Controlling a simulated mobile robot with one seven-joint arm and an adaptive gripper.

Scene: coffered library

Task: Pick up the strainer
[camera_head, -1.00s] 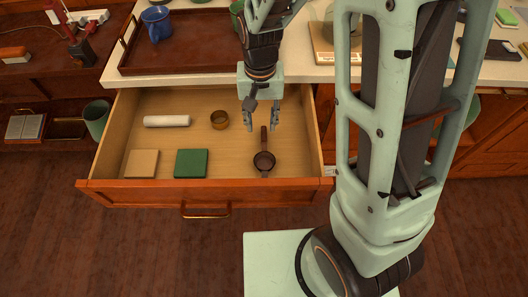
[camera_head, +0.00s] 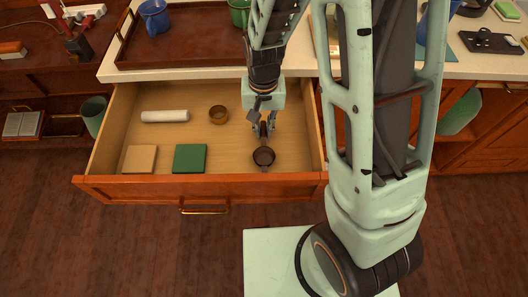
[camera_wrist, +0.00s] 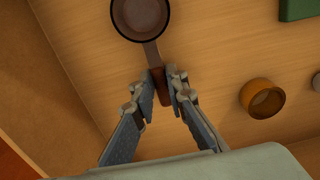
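The strainer (camera_head: 264,157) is a small dark brown round bowl with a straight handle, lying in the right part of the open drawer. In the wrist view its bowl (camera_wrist: 141,14) is at the top, with the handle running down between my fingers. My gripper (camera_head: 264,127) is down in the drawer at the handle. In the wrist view my gripper (camera_wrist: 168,78) has its two fingertips drawn in close on either side of the handle, shut on it. The fingers hide part of the handle. The strainer appears to rest on the drawer floor.
The drawer's right wall is close to the strainer. A tray (camera_head: 185,52) with mugs stands on the counter above.

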